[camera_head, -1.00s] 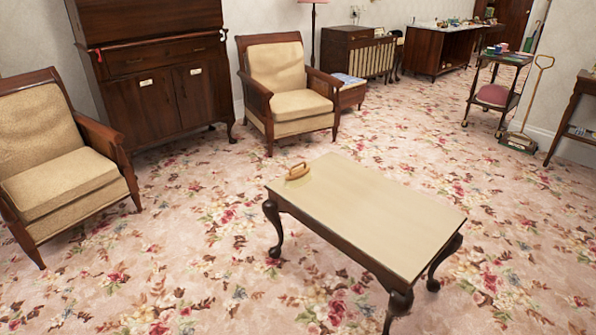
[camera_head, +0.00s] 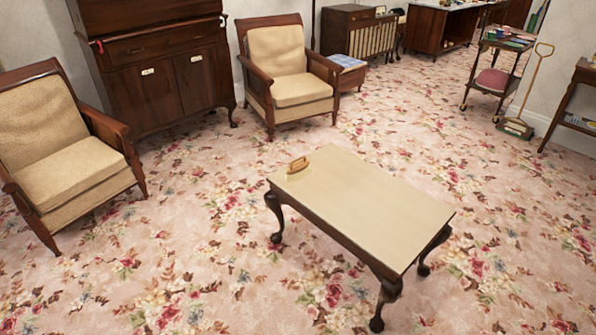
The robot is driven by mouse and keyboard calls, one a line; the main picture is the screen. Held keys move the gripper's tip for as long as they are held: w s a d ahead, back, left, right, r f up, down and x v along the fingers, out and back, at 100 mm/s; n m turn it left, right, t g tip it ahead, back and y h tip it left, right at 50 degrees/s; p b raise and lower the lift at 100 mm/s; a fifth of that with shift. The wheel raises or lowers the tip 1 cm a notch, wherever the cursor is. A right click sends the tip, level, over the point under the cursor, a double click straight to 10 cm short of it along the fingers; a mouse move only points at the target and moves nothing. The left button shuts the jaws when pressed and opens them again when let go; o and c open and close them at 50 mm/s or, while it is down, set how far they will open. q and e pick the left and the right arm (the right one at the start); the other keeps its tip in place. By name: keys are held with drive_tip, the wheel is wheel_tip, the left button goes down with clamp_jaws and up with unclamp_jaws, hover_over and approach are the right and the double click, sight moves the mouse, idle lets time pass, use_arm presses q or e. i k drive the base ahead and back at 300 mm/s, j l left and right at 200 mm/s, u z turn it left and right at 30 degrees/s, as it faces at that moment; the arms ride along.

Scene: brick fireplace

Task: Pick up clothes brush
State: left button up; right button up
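A small wooden clothes brush (camera_head: 298,164) lies on the far left corner of a low coffee table (camera_head: 372,205). The table has a pale top and dark curved legs. The brush has a tan body with a raised, handle-like top. Neither of my grippers shows in the head view, so their state is hidden.
Two beige armchairs stand at the left (camera_head: 66,172) and behind the table (camera_head: 285,80). A dark wooden cabinet (camera_head: 160,88) stands between them against the wall. A trolley (camera_head: 492,75) stands at the back right. Floral carpet around the table is clear.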

sight(297, 169)
drive_tip(key=z, duration=0.5)
drive_tip(key=i+j+z, duration=0.35)
drive_tip(key=j+z, duration=0.3)
drive_tip(key=i+j, duration=0.15)
drive_tip(key=j, duration=0.25)
drive_tip(key=i+j+z, duration=0.1)
drive_tip(key=j, duration=0.25)
drive_tip(key=i+j, duration=0.15)
drive_tip(key=j, duration=0.25)
drive_tip(key=i+j+z, duration=0.1)
drive_tip(key=j, duration=0.3)
drive_tip(key=i+j, duration=0.15)
drive_tip(key=j, duration=0.25)
drive_tip(key=i+j+z, duration=0.1)
drive_tip(key=j, duration=0.3)
drive_tip(key=i+j, duration=0.15)
drive_tip(key=j, duration=0.25)
